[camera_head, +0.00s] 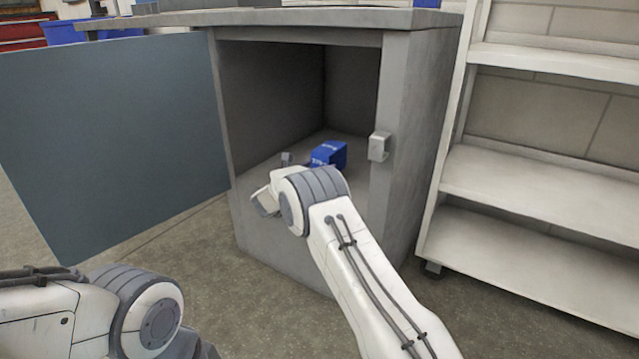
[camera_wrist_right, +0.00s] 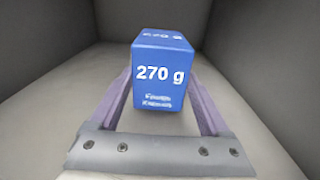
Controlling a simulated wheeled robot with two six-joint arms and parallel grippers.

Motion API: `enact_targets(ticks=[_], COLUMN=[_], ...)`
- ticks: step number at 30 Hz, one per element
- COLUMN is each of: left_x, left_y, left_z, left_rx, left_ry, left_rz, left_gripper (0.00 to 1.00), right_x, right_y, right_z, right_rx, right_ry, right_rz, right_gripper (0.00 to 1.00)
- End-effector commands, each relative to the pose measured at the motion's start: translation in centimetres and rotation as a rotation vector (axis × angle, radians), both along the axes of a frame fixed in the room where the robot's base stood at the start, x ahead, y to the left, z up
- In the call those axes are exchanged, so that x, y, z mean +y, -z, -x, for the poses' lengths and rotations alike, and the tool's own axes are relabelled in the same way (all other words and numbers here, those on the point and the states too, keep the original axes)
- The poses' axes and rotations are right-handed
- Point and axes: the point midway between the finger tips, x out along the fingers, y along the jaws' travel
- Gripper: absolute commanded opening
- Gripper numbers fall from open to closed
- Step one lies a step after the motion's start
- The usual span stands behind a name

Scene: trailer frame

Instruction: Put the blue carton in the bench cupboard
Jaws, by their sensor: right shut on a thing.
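The blue carton (camera_head: 330,153) is inside the open bench cupboard (camera_head: 398,120), low near its floor. My right arm reaches into the cupboard from the front. In the right wrist view the blue carton (camera_wrist_right: 162,75) stands upright between the two fingers of my right gripper (camera_wrist_right: 160,102), with "270 g" on its near face. The gripper is shut on it. In the head view the wrist hides the fingers and the carton's lower part. I cannot tell whether the carton touches the cupboard floor. My left arm shows at the lower left, but its gripper is out of view.
The cupboard door (camera_head: 115,140) stands wide open to the left. A small metal latch (camera_head: 379,146) sticks out on the right front post. A white shelf unit (camera_head: 540,185) stands close on the right. Cupboard floor around the carton looks clear.

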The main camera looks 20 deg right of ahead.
Motion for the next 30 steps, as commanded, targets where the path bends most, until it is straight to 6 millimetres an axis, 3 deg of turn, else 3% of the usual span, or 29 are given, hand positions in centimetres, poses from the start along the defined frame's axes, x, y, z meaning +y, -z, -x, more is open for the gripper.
enact_targets(ticks=[7,19,20,21,30], left_x=[0.0,0.0,0.0,0.0,0.0], left_y=[3.0,3.3,3.2,3.1,2.7], left_z=[0.0,0.0,0.0,0.0,0.0], left_rx=[0.000,0.000,0.000,0.000,0.000], left_ry=[0.000,0.000,0.000,0.000,0.000], left_rz=[0.000,0.000,0.000,0.000,0.000], left_gripper=[0.45,0.45,0.45,0.45,0.45], right_x=[0.0,-0.1,-0.1,-0.1,-0.1], right_y=[3.8,4.1,4.1,4.0,3.6], right_z=[0.0,0.1,0.1,0.1,0.1], right_rx=[0.000,-0.001,0.001,0.001,0.001], right_ry=[0.000,0.000,0.000,0.000,0.000], right_rz=[0.001,0.001,0.000,0.000,0.000], right_gripper=[0.00,0.00,0.88,1.00,1.00])
